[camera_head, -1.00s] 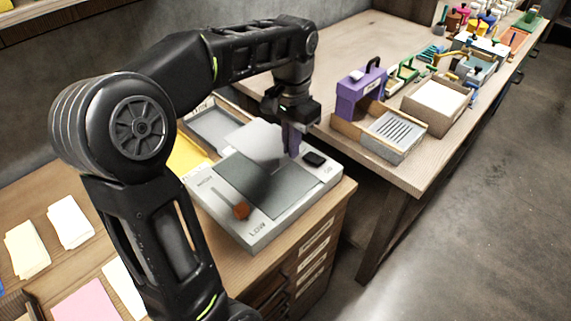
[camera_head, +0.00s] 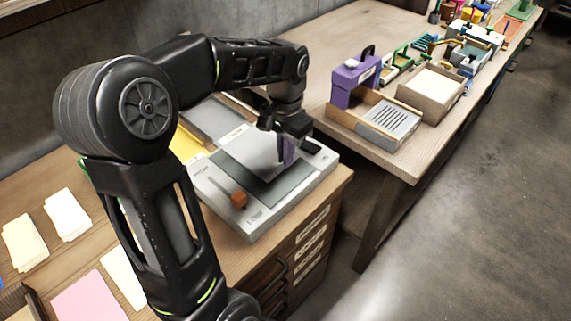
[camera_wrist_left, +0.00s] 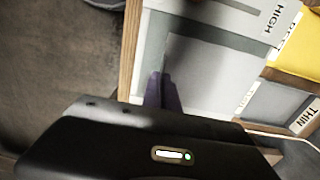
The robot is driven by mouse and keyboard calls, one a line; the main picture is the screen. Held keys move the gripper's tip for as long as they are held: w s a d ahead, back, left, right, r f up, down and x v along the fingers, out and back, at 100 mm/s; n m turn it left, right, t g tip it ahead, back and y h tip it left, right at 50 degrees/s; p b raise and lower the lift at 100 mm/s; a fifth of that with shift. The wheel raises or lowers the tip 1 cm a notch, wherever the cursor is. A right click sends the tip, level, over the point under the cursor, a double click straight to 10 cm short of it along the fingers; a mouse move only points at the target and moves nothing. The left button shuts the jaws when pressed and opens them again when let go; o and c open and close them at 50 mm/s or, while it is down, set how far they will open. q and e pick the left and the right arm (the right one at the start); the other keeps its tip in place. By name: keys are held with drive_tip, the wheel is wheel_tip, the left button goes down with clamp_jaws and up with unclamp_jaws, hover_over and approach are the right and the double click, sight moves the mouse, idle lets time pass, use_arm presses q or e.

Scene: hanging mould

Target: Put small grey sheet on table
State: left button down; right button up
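The small grey sheet (camera_head: 243,150) is light grey and thin, in the middle of the head view. It is over the darker grey plate of a pale device (camera_head: 255,228); I cannot tell whether it touches the plate. My left gripper (camera_head: 287,155) has purple fingers shut on the sheet's right edge. In the left wrist view the sheet (camera_wrist_left: 205,75) extends right from the purple fingertips (camera_wrist_left: 162,92). The wooden table (camera_head: 225,245) carries the device. My right gripper is out of view.
The device has a slider with a red-brown knob (camera_head: 238,200) and a black block (camera_head: 312,146). A grey tray (camera_head: 215,118) and yellow sheets (camera_head: 184,146) lie behind it. A second table (camera_head: 390,165) at right holds a purple holder (camera_head: 352,82) and boxes.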

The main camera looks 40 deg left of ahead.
use_arm(q)
drive_tip(key=shift+f, duration=0.1)
drive_tip(key=shift+f, duration=1.75)
drive_tip(key=shift+f, duration=0.2)
drive_tip(key=c, duration=1.6)
unclamp_jaws()
drive_tip(key=shift+c, duration=0.2)
drive_tip(key=shift+r, duration=0.15)
wheel_tip(320, 180, up, 12)
drive_tip(key=shift+r, duration=0.1)
